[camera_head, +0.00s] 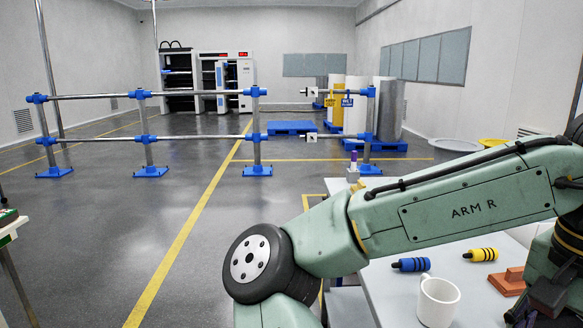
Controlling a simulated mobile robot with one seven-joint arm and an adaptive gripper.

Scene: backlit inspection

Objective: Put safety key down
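My green arm crosses the right half of the head view, and its far end runs out of the bottom edge. My gripper is not in view, so what it holds, if anything, is hidden. I cannot pick out a safety key for sure. A blue cylinder with black bands (411,264) and a similar yellow one (481,254) lie on the white table (390,290). A small grey piece with a purple top (353,166) stands at the table's far end, beyond my arm.
A white mug (438,301) stands at the table's near part. A reddish-brown block (507,281) lies at the right, partly cut off by dark parts. A blue-and-grey rail fence (150,138) stands across the floor. The floor left of the table is largely clear.

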